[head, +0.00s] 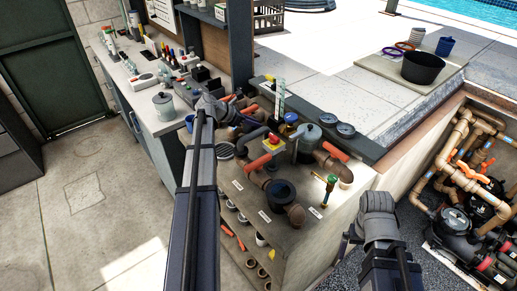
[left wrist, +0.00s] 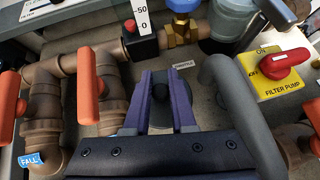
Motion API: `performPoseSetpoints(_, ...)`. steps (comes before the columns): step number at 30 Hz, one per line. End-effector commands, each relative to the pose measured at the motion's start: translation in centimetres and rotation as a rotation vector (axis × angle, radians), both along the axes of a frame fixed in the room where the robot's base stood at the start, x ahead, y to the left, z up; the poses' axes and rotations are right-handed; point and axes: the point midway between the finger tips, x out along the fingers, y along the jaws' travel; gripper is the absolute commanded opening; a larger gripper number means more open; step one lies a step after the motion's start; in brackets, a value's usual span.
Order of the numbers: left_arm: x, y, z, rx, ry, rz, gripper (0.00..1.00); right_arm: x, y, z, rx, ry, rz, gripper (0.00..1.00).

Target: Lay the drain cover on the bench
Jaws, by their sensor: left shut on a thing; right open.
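The fingers hide some of that part. My right gripper (head: 351,237) is open and empty, apart from the surface's right side. A pale counter (head: 165,124) is at upper left.
Orange-handled valves (left wrist: 88,75), a grey bent pipe (left wrist: 235,95) and a red filter pump switch (left wrist: 285,66) crowd the left gripper. A black bucket (head: 422,68) stands at upper right.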

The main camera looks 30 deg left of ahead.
Motion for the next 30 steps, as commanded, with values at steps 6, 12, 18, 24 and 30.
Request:
performPoseSetpoints(6,0.0,0.0,-4.0,0.000,0.000,0.000,0.00,0.0,0.0,-4.0,0.000,0.000,0.000,1.00)
performPoseSetpoints(12,0.0,0.0,-5.7,0.000,0.000,0.000,0.00,0.0,0.0,-5.7,0.000,0.000,0.000,1.00)
performPoseSetpoints(18,0.0,0.0,-5.9,0.000,0.000,0.000,0.00,0.0,0.0,-5.9,0.000,0.000,0.000,1.00)
performPoseSetpoints(24,0.0,0.0,-8.2,0.000,0.000,0.000,0.00,0.0,0.0,-8.2,0.000,0.000,0.000,1.00)
performPoseSetpoints(30,0.0,0.0,-9.4,0.000,0.000,0.000,0.00,0.0,0.0,-9.4,0.000,0.000,0.000,1.00)
